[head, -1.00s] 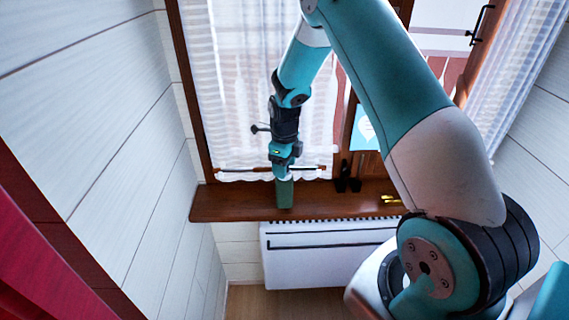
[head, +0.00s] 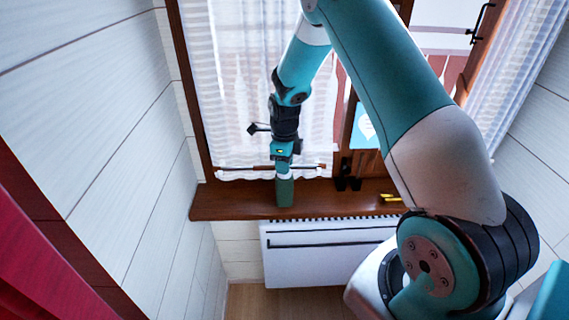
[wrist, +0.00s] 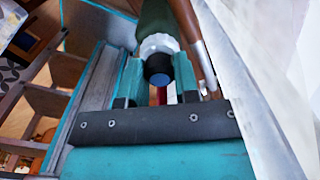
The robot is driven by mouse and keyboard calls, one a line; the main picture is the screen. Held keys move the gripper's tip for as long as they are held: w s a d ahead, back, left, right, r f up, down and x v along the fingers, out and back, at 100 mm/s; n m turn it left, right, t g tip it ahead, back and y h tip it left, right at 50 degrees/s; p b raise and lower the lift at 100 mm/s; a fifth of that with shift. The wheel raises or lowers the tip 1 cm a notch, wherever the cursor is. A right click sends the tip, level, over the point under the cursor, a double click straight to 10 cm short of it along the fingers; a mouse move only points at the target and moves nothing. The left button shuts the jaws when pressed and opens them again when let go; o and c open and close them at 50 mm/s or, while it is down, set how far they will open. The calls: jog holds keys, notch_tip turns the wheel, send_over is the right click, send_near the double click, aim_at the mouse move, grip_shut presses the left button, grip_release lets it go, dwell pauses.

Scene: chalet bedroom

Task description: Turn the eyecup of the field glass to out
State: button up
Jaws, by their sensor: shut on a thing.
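The field glass (head: 284,192) is a dark green tube standing upright on the wooden windowsill. In the wrist view its green barrel (wrist: 153,14) ends in a pale ring (wrist: 157,43) and a black eyecup (wrist: 158,65) around a blue lens. My gripper (head: 284,172) comes down on its upper end from above. In the wrist view my gripper (wrist: 158,58) has one teal finger on each side of the eyecup end and is shut on it. The fingers hide part of the ring and eyecup, and no setting mark is readable.
The brown windowsill (head: 232,202) runs under the window. A small black object (head: 347,180) and a yellow object (head: 390,198) lie to the right on it. A white curtain (head: 235,100) with a thin rod (head: 240,168) hangs close behind. A white radiator (head: 330,250) is below.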

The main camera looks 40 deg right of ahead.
jog(key=n, duration=0.8)
jog(key=shift+b, duration=0.35)
jog(key=n, duration=0.4)
jog(key=shift+n, duration=2.2)
jog(key=o, duration=0.9)
jog(key=shift+o, duration=0.2)
jog(key=shift+r, duration=0.1)
